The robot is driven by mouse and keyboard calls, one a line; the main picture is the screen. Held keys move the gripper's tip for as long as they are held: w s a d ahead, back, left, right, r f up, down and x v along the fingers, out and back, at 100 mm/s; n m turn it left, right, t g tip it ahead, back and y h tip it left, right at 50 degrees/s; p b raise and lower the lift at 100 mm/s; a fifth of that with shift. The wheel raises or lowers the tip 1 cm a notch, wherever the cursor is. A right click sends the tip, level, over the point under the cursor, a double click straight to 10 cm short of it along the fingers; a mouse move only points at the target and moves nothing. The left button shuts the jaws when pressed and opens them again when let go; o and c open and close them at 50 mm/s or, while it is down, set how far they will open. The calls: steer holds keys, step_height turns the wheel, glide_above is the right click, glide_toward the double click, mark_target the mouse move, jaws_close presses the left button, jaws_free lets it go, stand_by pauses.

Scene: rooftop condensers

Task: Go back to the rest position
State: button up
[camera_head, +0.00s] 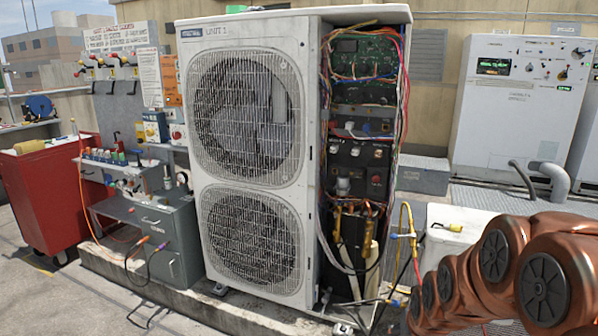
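My arm's copper-coloured links with dark round caps fill the lower right corner of the view. My gripper does not show in this view, so its opening and anything it may hold cannot be seen. A tall white condenser unit (310,160) stands upright in the middle, with two round fan grilles on its front. Its right side is open and shows a green circuit board (362,56), wiring, dark panels and copper pipes. My arm is to the right of this open side in the picture and covers part of the ground there.
A grey cabinet (165,228) with tools and fittings stands left of the condenser, beside a red cabinet (45,200). A white control cabinet (515,100) stands at the back right, with grey pipes (550,175) near it. Cables hang over the kerb. Concrete floor (40,300) is clear at lower left.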

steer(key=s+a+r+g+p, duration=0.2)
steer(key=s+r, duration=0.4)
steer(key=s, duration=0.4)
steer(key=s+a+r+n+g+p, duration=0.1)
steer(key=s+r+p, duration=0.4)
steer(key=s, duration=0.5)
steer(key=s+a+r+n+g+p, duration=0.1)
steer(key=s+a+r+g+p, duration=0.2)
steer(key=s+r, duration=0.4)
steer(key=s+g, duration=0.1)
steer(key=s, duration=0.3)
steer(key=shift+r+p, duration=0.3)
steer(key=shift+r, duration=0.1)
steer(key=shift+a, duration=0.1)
